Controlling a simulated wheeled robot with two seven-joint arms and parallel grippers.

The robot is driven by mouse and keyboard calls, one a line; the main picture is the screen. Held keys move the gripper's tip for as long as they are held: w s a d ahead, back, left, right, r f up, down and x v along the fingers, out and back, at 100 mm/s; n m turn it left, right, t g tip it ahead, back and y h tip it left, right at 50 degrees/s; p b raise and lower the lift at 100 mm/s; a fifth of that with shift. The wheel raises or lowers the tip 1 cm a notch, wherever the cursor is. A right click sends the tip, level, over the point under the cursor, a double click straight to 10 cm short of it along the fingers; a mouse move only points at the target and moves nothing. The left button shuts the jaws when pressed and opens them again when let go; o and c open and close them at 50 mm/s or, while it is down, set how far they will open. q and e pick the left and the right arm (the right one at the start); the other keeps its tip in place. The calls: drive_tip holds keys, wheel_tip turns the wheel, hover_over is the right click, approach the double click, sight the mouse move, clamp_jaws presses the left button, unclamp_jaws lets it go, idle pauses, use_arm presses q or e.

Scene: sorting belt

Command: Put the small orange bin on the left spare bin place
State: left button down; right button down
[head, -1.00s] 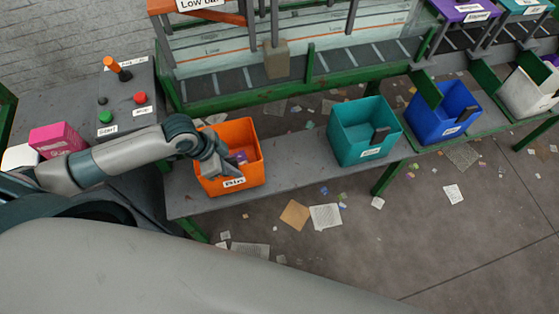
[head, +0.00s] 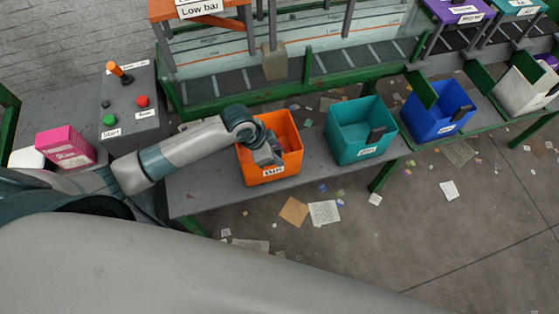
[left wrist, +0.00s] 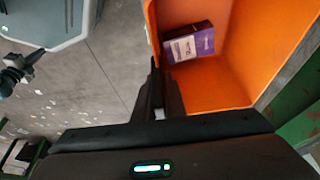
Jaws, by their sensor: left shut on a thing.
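The orange bin (head: 287,166) is at the left part of the grey bench (head: 205,188), close to the teal bin. My left gripper (head: 266,155) is shut on the rim of its near wall. The left wrist view shows the dark fingers (left wrist: 160,95) at the wall of the orange bin (left wrist: 215,88). A purple box (left wrist: 188,42) lies inside the bin. I cannot tell whether the bin touches the bench or is held just above it. No marking of a spare bin place can be made out. My right gripper is out of view.
A teal bin (head: 347,141) and a blue bin (head: 436,108) stand to the right. The bench left of the orange bin is bare. A control panel (head: 127,100) with a lever and buttons and a pink box (head: 66,147) are at the left. The belt (head: 225,92) runs behind.

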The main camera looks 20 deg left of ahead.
use_arm(q)
drive_tip(key=shift+w+d+r, duration=0.1)
drive_tip(key=shift+w+d, duration=0.05)
drive_tip(key=shift+d, duration=0.05)
drive_tip(key=shift+s+a+p+x, duration=0.15)
drive_tip(key=shift+p+x, duration=0.15)
drive_tip(key=shift+x, duration=0.6)
drive_tip(key=shift+s+a+p+x, duration=0.1)
drive_tip(key=shift+a+p+x, duration=0.15)
drive_tip(key=shift+x, duration=0.6)
drive_tip(key=shift+f, duration=0.2)
drive_tip(key=c, duration=1.8)
unclamp_jaws()
drive_tip(key=shift+f, duration=0.1)
drive_tip(key=b+v, duration=0.1)
drive_tip(key=v, duration=1.1)
